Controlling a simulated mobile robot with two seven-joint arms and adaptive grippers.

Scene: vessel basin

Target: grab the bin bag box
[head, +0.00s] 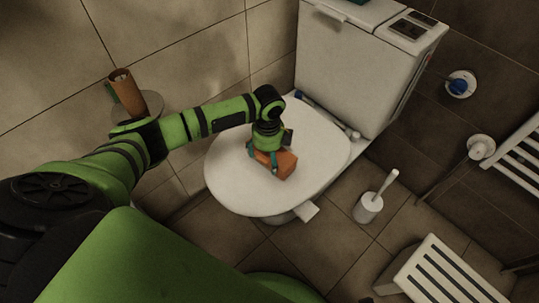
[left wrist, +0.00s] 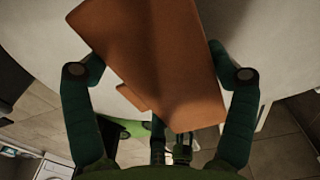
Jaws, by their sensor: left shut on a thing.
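The bin bag box is an orange-brown box (head: 286,165) on or just above the closed white toilet lid (head: 232,185) in the head view. My left gripper (head: 266,158) reaches down over the lid and is shut on the box. In the left wrist view the box (left wrist: 160,65) fills the space between the two green fingers, one on each side, and sits tilted. I cannot tell whether the box still touches the lid. My right gripper is not in view.
The white cistern (head: 350,65) stands behind the lid. A stick-like item (head: 325,115) lies at the lid's back edge. A toilet brush in its holder (head: 369,207) and a white slatted stool (head: 450,275) stand on the floor to the right. A brown roll (head: 126,92) stands at left.

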